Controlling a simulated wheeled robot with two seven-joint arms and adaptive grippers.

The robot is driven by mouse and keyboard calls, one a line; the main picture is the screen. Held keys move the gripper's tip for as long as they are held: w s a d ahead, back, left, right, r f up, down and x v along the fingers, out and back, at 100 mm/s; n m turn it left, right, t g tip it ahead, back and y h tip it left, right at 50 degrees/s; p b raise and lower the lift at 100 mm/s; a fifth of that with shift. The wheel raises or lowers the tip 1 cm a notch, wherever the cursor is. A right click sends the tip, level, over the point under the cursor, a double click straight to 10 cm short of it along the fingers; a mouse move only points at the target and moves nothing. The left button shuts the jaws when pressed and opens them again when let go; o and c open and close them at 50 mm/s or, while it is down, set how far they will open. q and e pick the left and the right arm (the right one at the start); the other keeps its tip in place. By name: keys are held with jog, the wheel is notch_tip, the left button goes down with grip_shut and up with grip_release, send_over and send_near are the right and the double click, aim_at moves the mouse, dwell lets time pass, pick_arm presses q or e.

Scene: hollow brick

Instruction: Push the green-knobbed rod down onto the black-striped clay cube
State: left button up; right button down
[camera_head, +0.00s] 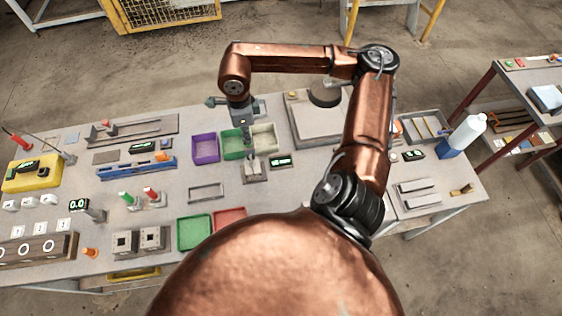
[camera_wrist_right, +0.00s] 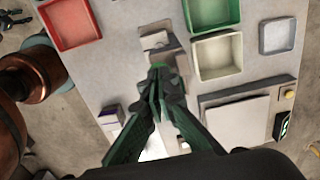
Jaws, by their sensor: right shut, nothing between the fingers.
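My right gripper (camera_head: 248,138) points down over a small grey stand (camera_head: 255,176) near the middle of the bench. Its fingers are shut with nothing between them; they also show in the right wrist view (camera_wrist_right: 158,78). A small green spot (camera_wrist_right: 158,66) right at the fingertips may be the green knob of the rod; I cannot tell if the fingers touch it. The stand (camera_wrist_right: 165,44) shows just beyond the tips. The rod's shaft and the black-striped clay cube cannot be made out there. My left gripper is not in view.
Purple (camera_head: 205,148), green (camera_head: 232,144) and cream (camera_head: 264,137) bins stand close behind the gripper. Green (camera_head: 194,233) and red (camera_head: 230,217) trays lie in front. A green-topped peg (camera_head: 126,198) and a red-topped one (camera_head: 150,193) stand left.

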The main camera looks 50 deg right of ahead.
jog(key=shift+r, duration=0.15)
dwell(0.4)
jog(key=shift+r+p, duration=1.7)
jog(key=shift+r, duration=1.7)
